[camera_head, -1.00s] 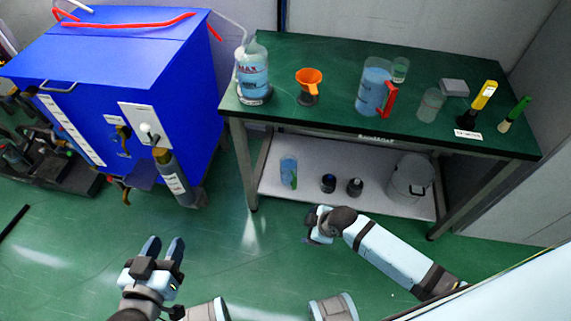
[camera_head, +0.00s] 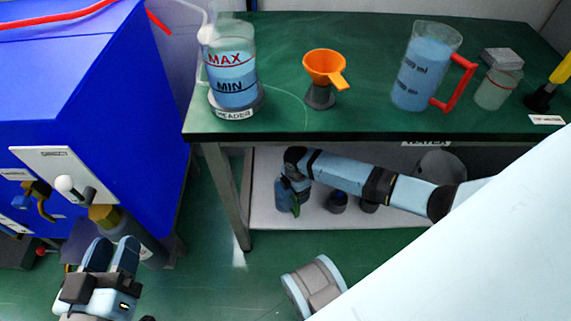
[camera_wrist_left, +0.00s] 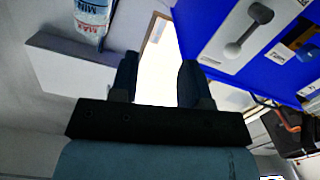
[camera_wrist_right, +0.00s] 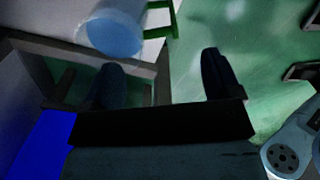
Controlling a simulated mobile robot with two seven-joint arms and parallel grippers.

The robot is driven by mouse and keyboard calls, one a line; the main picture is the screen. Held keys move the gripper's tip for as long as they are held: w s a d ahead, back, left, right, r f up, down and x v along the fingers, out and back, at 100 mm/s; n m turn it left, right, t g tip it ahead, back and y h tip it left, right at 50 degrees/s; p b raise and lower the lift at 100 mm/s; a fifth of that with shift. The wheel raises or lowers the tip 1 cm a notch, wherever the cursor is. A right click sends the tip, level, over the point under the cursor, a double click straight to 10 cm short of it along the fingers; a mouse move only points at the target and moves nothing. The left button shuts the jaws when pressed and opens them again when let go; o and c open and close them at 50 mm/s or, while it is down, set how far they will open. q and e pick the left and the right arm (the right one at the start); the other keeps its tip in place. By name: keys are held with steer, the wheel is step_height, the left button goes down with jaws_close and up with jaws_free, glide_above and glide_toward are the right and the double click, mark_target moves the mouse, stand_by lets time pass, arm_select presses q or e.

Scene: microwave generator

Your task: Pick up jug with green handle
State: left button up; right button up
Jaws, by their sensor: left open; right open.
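The jug with the green handle (camera_head: 285,205) stands on the lower shelf under the green table, near the shelf's left end. It holds blue liquid. My right gripper (camera_head: 294,180) is right at it in the head view and hides its upper part. In the right wrist view the jug (camera_wrist_right: 113,32) lies beyond my open fingers, nearer the left finger, with its green handle (camera_wrist_right: 161,20) to the right. Nothing is held between these fingers. My left gripper (camera_head: 112,252) is open and empty, low at the left beside the blue cabinet.
The shelf (camera_head: 262,205) also holds dark containers (camera_head: 338,203) behind my right arm. On the table stand a header bottle (camera_head: 232,75), an orange funnel (camera_head: 325,68), a red-handled jug (camera_head: 423,70) and a small beaker (camera_head: 495,90). The blue cabinet (camera_head: 165,110) stands at left.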

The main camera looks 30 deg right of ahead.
mark_target(294, 200)
step_height(294, 200, down, 4)
steer(key=shift+r+b, duration=0.2)
steer(key=shift+b, duration=0.4)
steer(key=shift+f, duration=0.5)
step_height(294, 200, down, 4)
steer(key=b, duration=0.4)
steer(key=shift+a+f, duration=0.15)
steer(key=shift+f, duration=0.4)
arm_select(q)
steer(key=w+m, duration=0.1)
steer(key=a+m+t, duration=0.1)
steer(key=w+m, duration=0.1)
steer(key=shift+w+a+f+m, duration=0.3)
steer(key=shift+w+f, duration=0.05)
steer(key=shift+f, duration=0.05)
steer(key=shift+h, duration=0.3)
arm_select(e)
steer(key=shift+w+r, duration=0.1)
jaws_close()
arm_select(q)
steer(key=shift+r, duration=0.1)
arm_select(e)
steer(key=shift+r, duration=0.15)
